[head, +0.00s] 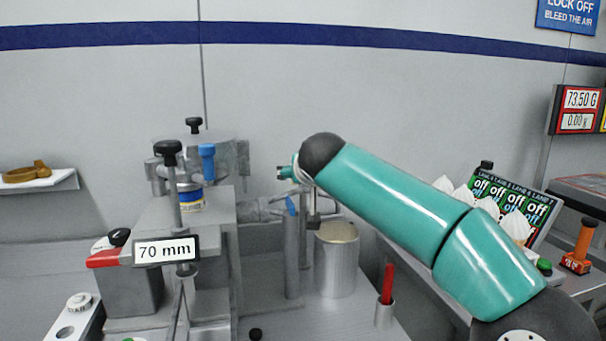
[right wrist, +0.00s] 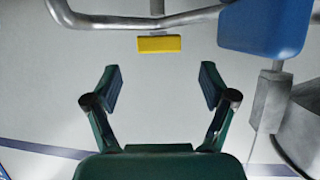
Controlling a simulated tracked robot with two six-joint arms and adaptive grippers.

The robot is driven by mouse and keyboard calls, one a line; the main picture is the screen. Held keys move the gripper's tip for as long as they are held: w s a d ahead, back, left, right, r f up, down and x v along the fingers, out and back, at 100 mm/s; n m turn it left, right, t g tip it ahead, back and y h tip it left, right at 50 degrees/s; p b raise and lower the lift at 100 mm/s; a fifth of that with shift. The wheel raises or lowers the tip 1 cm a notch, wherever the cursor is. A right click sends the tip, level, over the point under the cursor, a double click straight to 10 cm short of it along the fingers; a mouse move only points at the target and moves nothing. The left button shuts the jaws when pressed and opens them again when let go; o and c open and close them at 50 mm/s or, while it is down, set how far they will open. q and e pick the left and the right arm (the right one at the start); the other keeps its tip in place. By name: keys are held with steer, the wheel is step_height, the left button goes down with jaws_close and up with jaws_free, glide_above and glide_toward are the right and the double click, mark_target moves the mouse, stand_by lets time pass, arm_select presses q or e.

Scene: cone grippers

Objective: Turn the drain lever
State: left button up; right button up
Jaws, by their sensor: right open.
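My right gripper (right wrist: 161,82) is open and empty in the right wrist view, its two fingers spread apart. Ahead of it, just beyond the fingertips, is a yellow block (right wrist: 159,43) below a curved metal pipe (right wrist: 135,20). A blue lever-like part (right wrist: 262,28) is at the upper right of that view. I cannot tell which part is the drain lever. My right arm hides much of its own gripper there. My left gripper is not in view.
A metal can (head: 337,260) stands below my right wrist. A red marker-like stick (head: 387,284) stands in a small cup to its right. A clamp fixture with a 70 mm sign (head: 166,249) is on the left. White cones and a dark panel (head: 510,200) are at the right.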

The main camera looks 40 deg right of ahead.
steer(key=p+x, duration=0.1)
steer(key=x, duration=0.5)
steer(key=shift+w+d, duration=0.1)
steer(key=shift+d, duration=0.1)
steer(key=c, duration=1.2)
steer(key=shift+r+n+t+y+p, duration=0.1)
steer(key=shift+n+t+y+p, duration=0.3)
steer(key=shift+p, duration=0.55)
steer(key=shift+o, duration=0.2)
steer(key=shift+n+y, duration=0.4)
steer(key=shift+a, duration=0.1)
